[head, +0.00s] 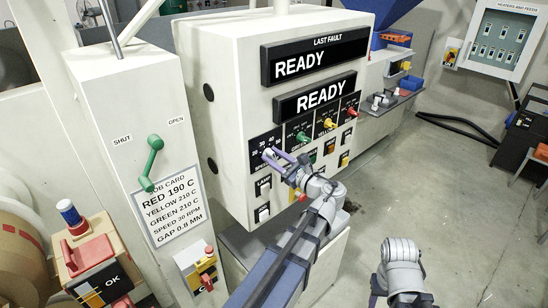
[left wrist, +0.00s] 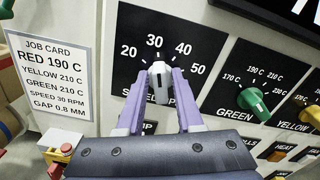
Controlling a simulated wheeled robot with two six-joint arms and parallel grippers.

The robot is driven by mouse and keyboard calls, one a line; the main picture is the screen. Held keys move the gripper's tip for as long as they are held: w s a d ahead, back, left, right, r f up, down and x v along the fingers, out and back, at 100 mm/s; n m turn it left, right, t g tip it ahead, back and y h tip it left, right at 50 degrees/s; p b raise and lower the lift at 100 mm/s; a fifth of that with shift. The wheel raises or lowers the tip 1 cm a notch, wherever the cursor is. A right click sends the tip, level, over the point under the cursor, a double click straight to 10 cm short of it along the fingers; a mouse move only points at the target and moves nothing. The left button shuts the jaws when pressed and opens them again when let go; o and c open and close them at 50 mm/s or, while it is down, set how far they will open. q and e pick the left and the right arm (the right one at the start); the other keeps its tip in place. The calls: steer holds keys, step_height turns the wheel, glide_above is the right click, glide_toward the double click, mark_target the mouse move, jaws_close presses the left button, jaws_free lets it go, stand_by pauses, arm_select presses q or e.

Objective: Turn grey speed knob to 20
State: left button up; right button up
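The grey speed knob (left wrist: 160,78) sits on a black dial plate (left wrist: 126,60) marked 20, 30, 40 and 50 in the left wrist view. Its pale pointer points up, close to the 30 mark. My left gripper (left wrist: 161,86) has one purple finger on each side of the knob, and I see no clear gap between them. In the head view the left gripper (head: 272,156) reaches the dial from the front, and its fingers partly cover the knob. My right gripper is mostly cut off at the bottom edge of the head view, below my right wrist.
The green knob (head: 303,137), yellow knob (head: 329,124) and red knob (head: 351,112) are in a row right of the speed dial. Buttons sit below them. A job card (head: 168,213) reads speed 30 RPM. A green lever (head: 152,160) is at left. Floor at right is open.

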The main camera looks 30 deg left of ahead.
arm_select(q)
jaws_close()
steer(key=shift+n, duration=0.3)
steer(key=n, duration=0.3)
steer(key=shift+s+n, duration=0.1)
steer(key=shift+n, duration=0.2)
steer(key=shift+f+n, duration=0.15)
steer(key=shift+n, duration=1.65)
steer(key=shift+o, duration=1.4)
jaws_free()
